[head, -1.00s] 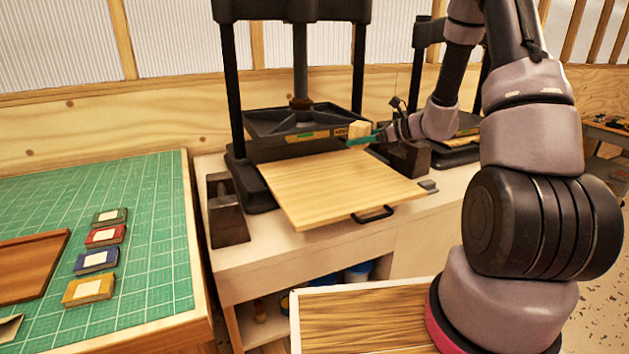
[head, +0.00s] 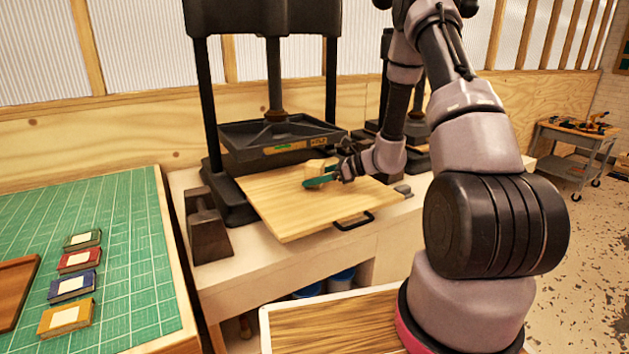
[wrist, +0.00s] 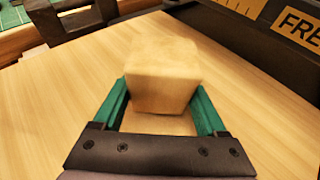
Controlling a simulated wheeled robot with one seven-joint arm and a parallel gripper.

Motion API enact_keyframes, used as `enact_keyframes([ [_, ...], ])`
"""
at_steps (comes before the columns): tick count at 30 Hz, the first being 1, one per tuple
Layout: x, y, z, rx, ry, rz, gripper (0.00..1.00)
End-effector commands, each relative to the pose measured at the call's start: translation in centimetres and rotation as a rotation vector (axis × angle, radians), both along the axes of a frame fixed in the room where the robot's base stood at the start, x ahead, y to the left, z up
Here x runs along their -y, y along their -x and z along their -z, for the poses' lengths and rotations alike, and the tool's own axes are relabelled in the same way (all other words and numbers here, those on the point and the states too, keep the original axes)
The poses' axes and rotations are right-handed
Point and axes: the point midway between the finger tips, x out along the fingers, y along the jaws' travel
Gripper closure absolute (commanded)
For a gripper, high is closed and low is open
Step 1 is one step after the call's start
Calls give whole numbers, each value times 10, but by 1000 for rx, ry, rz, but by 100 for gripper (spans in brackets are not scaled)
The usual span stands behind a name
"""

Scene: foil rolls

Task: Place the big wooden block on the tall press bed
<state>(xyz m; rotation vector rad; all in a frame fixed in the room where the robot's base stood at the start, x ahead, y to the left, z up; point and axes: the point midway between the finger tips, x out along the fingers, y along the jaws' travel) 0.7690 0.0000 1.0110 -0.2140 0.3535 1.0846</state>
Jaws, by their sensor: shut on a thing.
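The big wooden block (head: 315,168) is a pale wooden cube. My gripper (head: 322,181) is shut on it, with green fingers on either side. In the wrist view the block (wrist: 162,75) sits between the two green fingers of my gripper (wrist: 162,105). The tall press (head: 274,75) stands behind. Its bed (head: 277,207) is a pale wooden board, pulled out toward the front with a black handle. The block is over this board; I cannot tell whether it touches it. The block's underside is hidden.
A second, smaller press (head: 417,128) stands behind my arm. A dark metal weight (head: 208,225) stands left of the tall press. A green cutting mat (head: 120,225) with several small coloured books lies on the left table. A utility cart (head: 578,150) stands far right.

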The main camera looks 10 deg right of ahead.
Motion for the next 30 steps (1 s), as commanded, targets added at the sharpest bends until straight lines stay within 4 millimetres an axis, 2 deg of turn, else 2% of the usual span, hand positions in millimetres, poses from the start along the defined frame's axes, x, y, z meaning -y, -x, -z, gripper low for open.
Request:
enact_keyframes([
  [2, 0, 0, 7, 0, 0, 0, 85],
  [12, 0, 0, 10, 0, -1, 0, 85],
  [13, 0, 0, 10, 2, 0, 1, 18],
  [14, 0, 0, 10, 2, 0, 1, 6],
  [15, 0, 0, 10, 2, 0, 1, 0],
  [24, 1, 0, 6, 2, 0, 0, 0],
  [30, 28, 12, -6, 3, 0, 4, 0],
])
